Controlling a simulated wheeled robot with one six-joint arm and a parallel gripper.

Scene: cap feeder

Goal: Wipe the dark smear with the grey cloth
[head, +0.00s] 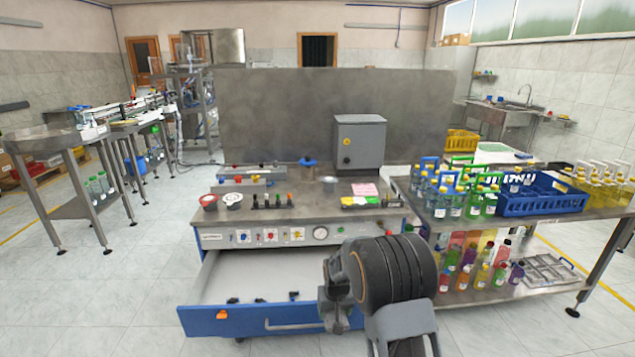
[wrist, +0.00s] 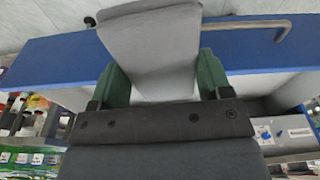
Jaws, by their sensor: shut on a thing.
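The grey cloth (wrist: 150,45) is a pale grey folded piece in the wrist view. My gripper (wrist: 160,78) is shut on it, with one green finger on each side. The cloth sticks out past the fingertips and overlaps the view of the blue drawer front (wrist: 50,50). I cannot tell whether it touches anything there. In the head view my arm covers the right end of the drawer, and neither the fingers nor the cloth can be made out. I cannot make out the dark smear in either view.
The open drawer (head: 210,318) juts from the workbench (head: 300,210), with several small dark parts inside. Its handle (wrist: 255,25) is near the cloth in the wrist view. On the right, a steel table (head: 580,218) holds bottles and a blue crate (head: 540,203).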

